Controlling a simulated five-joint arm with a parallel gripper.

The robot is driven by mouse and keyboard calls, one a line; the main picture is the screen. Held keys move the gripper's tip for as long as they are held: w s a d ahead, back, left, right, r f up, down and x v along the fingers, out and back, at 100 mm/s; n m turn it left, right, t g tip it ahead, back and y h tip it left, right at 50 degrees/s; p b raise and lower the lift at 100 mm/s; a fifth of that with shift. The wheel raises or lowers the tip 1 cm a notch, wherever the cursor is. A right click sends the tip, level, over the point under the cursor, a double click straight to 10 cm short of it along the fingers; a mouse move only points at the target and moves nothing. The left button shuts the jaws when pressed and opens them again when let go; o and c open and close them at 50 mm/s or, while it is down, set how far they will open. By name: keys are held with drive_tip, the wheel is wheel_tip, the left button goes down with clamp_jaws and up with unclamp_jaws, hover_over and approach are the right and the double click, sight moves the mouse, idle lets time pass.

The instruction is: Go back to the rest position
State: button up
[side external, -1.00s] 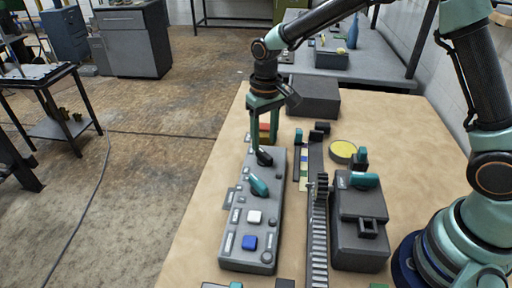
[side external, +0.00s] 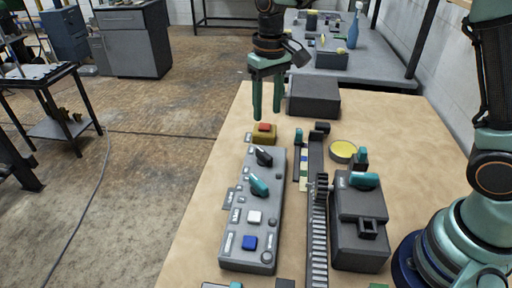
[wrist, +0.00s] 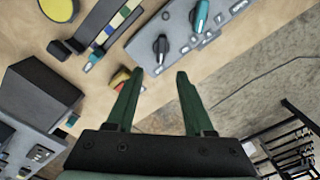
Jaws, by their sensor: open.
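My gripper (side external: 267,112) is open and empty, raised in the air above the far end of the wooden table. Its two green fingers point down and also show in the wrist view (wrist: 155,82). The grey control panel (side external: 236,253) lies below and nearer the camera. It carries a black knob (side external: 264,156), a teal knob (side external: 259,185), a white button (side external: 254,217) and a blue button (side external: 249,242). A yellow block with a red top (side external: 264,132) sits just beyond the panel, beneath my gripper. In the wrist view a finger partly hides that block (wrist: 119,80).
A toothed rack (side external: 318,230) runs along the table beside a dark box with a teal handle (side external: 359,235). A yellow-topped round tin (side external: 343,150) and a dark grey box (side external: 314,97) stand farther back. The table's left strip is bare.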

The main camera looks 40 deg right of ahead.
drive_tip(key=s+d+r+t, duration=0.2)
drive_tip(key=s+d+r, duration=0.1)
drive_tip(key=s, duration=0.4)
drive_tip(key=s+d+r+t, duration=0.3)
drive_tip(key=s+d, duration=0.3)
drive_tip(key=s, duration=0.2)
drive_tip(key=shift+s+d+r, duration=0.2)
drive_tip(key=shift+d, duration=0.05)
